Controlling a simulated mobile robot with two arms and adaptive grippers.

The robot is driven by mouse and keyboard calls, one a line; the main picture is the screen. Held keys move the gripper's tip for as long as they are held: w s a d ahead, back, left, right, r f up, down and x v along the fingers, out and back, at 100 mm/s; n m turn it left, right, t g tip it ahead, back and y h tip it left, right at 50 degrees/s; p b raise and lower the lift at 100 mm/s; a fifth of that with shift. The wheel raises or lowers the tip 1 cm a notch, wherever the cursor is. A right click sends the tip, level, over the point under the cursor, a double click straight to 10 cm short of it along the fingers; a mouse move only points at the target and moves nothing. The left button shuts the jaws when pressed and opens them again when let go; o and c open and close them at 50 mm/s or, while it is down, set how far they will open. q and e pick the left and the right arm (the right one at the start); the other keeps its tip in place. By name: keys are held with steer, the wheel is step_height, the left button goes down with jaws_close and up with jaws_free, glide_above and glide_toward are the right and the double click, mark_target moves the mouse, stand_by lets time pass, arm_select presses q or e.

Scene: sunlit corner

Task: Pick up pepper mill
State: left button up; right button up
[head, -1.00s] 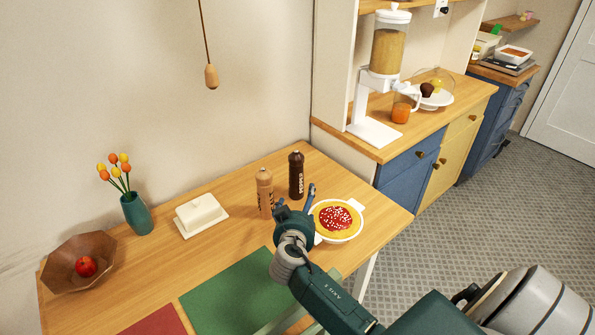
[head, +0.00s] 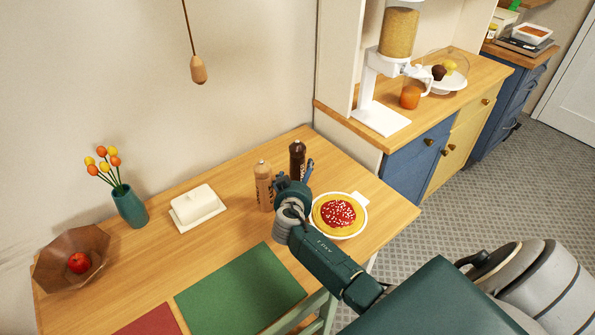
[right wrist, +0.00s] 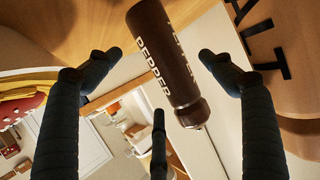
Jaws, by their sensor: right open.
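The pepper mill (head: 297,158) is a dark brown cylinder standing upright at the back of the wooden table; my right gripper hides its lower part. In the right wrist view the pepper mill (right wrist: 165,55), with white PEPPER lettering, shows between the spread fingers. My right gripper (head: 298,180) is open and empty, close in front of the mill. In the right wrist view the fingers of this right gripper (right wrist: 160,72) stand apart on both sides of the mill, with visible gaps. My left gripper is not in view.
A light wooden salt mill (head: 264,187) stands close left of the pepper mill. A pie in a white dish (head: 364,219) lies to the right. A butter dish (head: 197,206), a vase (head: 131,207) and a bowl (head: 62,262) stand left. A green mat (head: 240,290) lies in front.

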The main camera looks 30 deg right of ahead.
mark_target(300, 173)
steer(key=x, duration=0.3)
steer(key=shift+w+d, duration=0.1)
steer(key=shift+w, duration=0.05)
steer(key=shift+w+d+f, duration=0.2)
steer(key=shift+w, duration=0.05)
steer(key=shift+w+d, duration=0.1)
steer(key=c, duration=1.3)
steer(key=shift+c, duration=1)
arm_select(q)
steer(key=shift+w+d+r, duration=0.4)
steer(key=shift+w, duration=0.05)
